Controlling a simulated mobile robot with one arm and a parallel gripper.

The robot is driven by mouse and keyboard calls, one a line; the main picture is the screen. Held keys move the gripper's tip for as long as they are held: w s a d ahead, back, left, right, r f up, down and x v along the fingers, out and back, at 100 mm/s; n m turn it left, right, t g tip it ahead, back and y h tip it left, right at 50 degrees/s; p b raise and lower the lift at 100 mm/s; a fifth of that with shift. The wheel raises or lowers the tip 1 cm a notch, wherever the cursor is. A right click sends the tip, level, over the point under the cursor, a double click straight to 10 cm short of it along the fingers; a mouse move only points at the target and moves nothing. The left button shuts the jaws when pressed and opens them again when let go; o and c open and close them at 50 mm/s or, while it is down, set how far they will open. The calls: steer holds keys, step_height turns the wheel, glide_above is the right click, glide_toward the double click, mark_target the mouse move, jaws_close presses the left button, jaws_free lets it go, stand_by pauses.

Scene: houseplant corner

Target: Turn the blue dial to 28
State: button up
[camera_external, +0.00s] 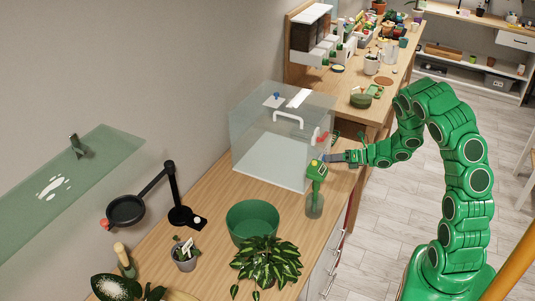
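A small blue part (277,95) sits on the lid of the clear box (262,140); it may be the blue dial, but no scale or number can be read. A red part (322,138) shows at the box's right side. My gripper (333,158) is low at the box's front right corner, well away from the blue part.
The lid has a white handle (288,117). A cluttered bench (395,85) lies behind.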

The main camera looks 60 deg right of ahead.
jaws_close()
steer(key=shift+f, duration=0.1)
steer(key=shift+d+f+m+t+y, duration=0.1)
steer(key=shift+m+t+y, duration=0.2)
steer(key=shift+m+y, duration=0.55)
steer(key=shift+d+m+t+y, duration=0.1)
steer(key=shift+m+t+y, duration=0.25)
steer(key=shift+m, duration=1)
steer(key=shift+o, duration=1.4)
jaws_free()
